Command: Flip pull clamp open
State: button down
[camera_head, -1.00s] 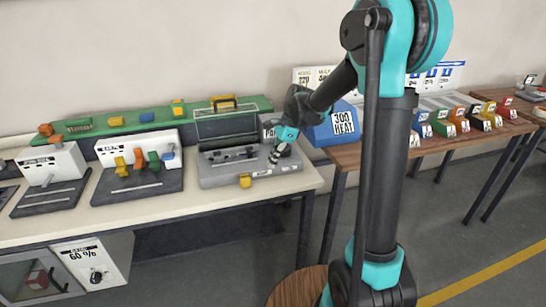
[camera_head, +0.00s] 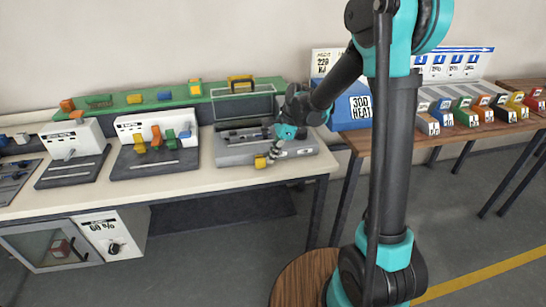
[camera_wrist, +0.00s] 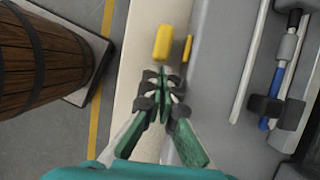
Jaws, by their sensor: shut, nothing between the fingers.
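A small yellow clamp (camera_head: 260,161) sits at the front edge of the grey open-lidded case (camera_head: 225,157) on the bench. In the wrist view, a yellow block (camera_wrist: 163,42) lies just beyond my fingertips, with a thin yellow strip (camera_wrist: 188,48) on the case side beside it. My gripper (camera_head: 272,152) is low over the case's front edge, right of the yellow clamp. In the wrist view my gripper (camera_wrist: 163,76) has its fingertips together, with nothing visible between them. The tips look close to the yellow block; I cannot tell whether they touch it.
The case holds rods and a blue-ended tool (camera_wrist: 265,115). A panel with coloured levers (camera_head: 155,165) stands left of it. A blue box (camera_head: 350,108) stands right, on a wooden table. A wooden barrel (camera_wrist: 38,50) is on the floor. The bench front is clear.

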jog(key=a, duration=0.1)
jog(key=s+a, duration=0.1)
jog(key=a, duration=0.3)
jog(key=shift+s+a, duration=0.2)
jog(key=shift+s, duration=0.1)
jog(key=d, duration=0.2)
jog(key=w+d, duration=0.1)
jog(key=d, duration=0.1)
jog(key=shift+w+d, duration=0.15)
jog(key=s+v, duration=0.1)
jog(key=v, duration=0.8)
jog(key=shift+w+r, duration=0.45)
jog(key=shift+w, duration=0.05)
jog(key=shift+d, duration=0.15)
jog(key=s+d+f+n+t+h, duration=0.1)
jog(key=s+d+f+n, duration=0.2)
jog(key=s+d+n, duration=0.2)
jog(key=s+d+f+n+t+h, duration=0.1)
jog(key=s+d+f+n, duration=0.3)
jog(key=s+d, duration=0.4)
jog(key=s+d+f+n+t+h, duration=0.2)
jog(key=s+d+f+n+t, duration=0.1)
jog(key=s+d, duration=0.4)
jog(key=d+f+n, duration=0.1)
jog(key=d+n, duration=0.1)
jog(key=shift+s+d+n, duration=0.25)
jog(key=shift+s+n, duration=0.05)
jog(key=shift+n, duration=0.1)
